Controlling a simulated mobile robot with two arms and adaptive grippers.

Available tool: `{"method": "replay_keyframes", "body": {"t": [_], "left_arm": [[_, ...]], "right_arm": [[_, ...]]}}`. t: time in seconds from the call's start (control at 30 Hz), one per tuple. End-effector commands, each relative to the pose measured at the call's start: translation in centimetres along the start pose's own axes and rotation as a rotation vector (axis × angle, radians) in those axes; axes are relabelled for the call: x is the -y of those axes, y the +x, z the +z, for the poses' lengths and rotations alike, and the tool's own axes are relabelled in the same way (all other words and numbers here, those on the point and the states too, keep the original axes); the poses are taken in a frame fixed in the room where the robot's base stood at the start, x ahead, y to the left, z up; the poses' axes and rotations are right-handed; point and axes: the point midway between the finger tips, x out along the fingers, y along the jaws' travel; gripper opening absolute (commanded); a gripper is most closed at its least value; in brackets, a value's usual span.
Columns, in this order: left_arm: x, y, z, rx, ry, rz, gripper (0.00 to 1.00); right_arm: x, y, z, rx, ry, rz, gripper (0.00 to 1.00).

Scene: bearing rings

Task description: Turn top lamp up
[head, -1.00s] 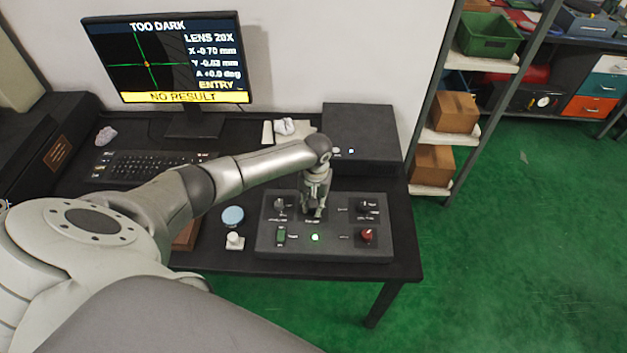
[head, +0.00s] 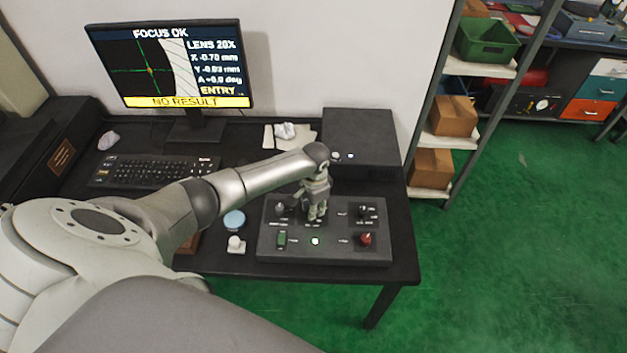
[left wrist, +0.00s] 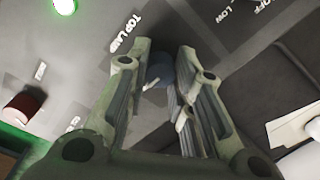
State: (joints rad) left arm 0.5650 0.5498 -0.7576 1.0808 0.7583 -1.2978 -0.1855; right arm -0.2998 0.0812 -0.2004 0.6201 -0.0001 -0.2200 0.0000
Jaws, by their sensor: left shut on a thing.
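The top lamp knob (left wrist: 160,70) is a dark round knob with a light pointer mark, next to the printed label TOP LAMP in the left wrist view. My left gripper (head: 316,217) points down onto the grey control panel (head: 325,253) and hides the knob in the head view. In the left wrist view its fingers (left wrist: 158,85) are shut around the knob. The monitor (head: 165,68) reads FOCUS OK, with a pale striped curved shape on its dark picture and NO RESULT on the yellow bar. My right gripper is not in view.
A keyboard (head: 150,171) lies left. A black box (head: 362,137) stands behind the panel. A blue disc (head: 234,219) lies beside the panel.

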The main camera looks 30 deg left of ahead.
Motion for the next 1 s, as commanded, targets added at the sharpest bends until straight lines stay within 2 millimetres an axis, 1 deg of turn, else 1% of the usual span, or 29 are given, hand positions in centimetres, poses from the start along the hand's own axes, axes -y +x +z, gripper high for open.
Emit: {"method": "replay_keyframes", "body": {"t": [0.3,0.7,0.73,0.8,0.9,1.0], "left_arm": [[0.01,0.01,0.04,-0.002,0.069,0.0,0.0],[0.01,0.0,0.03,-0.002,0.072,0.0,0.0],[0.01,0.0,0.03,-0.002,0.072,0.0,0.26],[0.02,0.0,0.03,-0.002,0.072,0.0,0.35],[0.02,-0.01,0.02,-0.002,0.072,0.0,0.46],[0.02,-0.01,0.02,-0.002,0.072,0.0,0.46]], "right_arm": [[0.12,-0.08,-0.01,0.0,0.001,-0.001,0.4],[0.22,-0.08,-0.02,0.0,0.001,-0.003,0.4],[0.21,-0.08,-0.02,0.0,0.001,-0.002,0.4],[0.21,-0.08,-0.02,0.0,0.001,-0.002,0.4],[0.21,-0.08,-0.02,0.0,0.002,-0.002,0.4],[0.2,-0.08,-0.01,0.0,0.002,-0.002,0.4]]}}
